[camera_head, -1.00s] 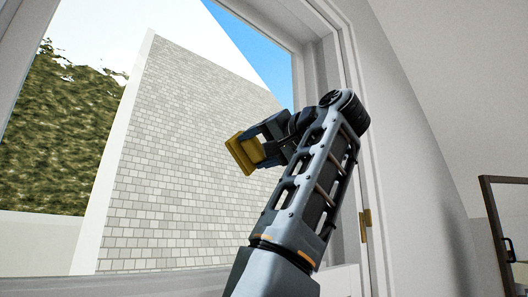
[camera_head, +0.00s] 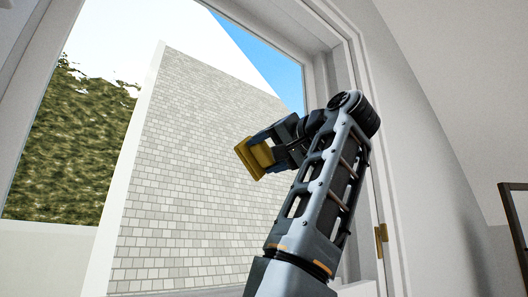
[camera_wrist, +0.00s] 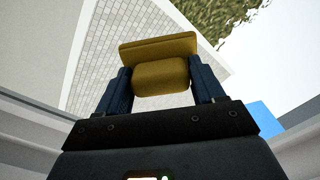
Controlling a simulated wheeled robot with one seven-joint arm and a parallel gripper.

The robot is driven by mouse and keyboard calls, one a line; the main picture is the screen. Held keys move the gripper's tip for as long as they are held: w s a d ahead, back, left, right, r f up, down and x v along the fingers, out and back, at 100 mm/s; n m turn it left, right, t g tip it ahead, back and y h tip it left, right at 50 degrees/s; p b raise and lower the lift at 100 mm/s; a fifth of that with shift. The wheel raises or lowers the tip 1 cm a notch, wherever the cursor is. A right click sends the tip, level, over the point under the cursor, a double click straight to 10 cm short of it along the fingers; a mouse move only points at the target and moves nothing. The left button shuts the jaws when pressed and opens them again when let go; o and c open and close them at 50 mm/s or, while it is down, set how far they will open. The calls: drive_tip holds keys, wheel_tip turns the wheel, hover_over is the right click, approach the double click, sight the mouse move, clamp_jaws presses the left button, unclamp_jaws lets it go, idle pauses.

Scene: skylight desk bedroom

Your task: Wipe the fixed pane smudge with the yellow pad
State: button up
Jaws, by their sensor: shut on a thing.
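The yellow pad (camera_head: 249,160) is a flat block with a thick grip behind it. My gripper (camera_head: 262,152) is shut on the pad's grip and holds it up in front of the window pane (camera_head: 190,180). In the wrist view, the two blue fingers (camera_wrist: 161,88) clasp the yellow grip from both sides, and the pad's flat plate (camera_wrist: 158,47) faces away from me toward the window. I cannot tell whether the pad touches the glass. I cannot make out a smudge on the pane in either view.
A white window frame (camera_head: 345,60) borders the pane, with a brass hinge (camera_head: 381,240) at lower right. A dark-framed object (camera_head: 515,225) stands at the right edge. Outside are a brick wall and a hedge (camera_head: 70,150).

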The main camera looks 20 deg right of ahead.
drive_tip(key=shift+w+d+p, duration=1.55)
drive_tip(key=shift+w+d, duration=0.25)
drive_tip(key=shift+d, duration=3.45)
drive_tip(key=shift+s+a+b, duration=0.25)
drive_tip(key=shift+s+a, duration=0.2)
drive_tip(key=shift+a, duration=0.9)
drive_tip(key=shift+s+a+b, duration=0.3)
drive_tip(key=shift+s+a, duration=0.1)
drive_tip(key=shift+a, duration=0.9)
drive_tip(key=shift+s+a+b, duration=0.25)
drive_tip(key=shift+s+a, duration=0.2)
drive_tip(key=shift+a, duration=0.9)
drive_tip(key=shift+s+a, duration=0.35)
drive_tip(key=shift+a, duration=0.55)
drive_tip(key=shift+s+a, duration=0.3)
drive_tip(key=shift+a, duration=0.55)
drive_tip(key=shift+b+v, duration=0.9)
drive_tip(key=shift+v, duration=2.1)
drive_tip(key=shift+s+d, duration=0.1)
drive_tip(key=shift+s, duration=0.05)
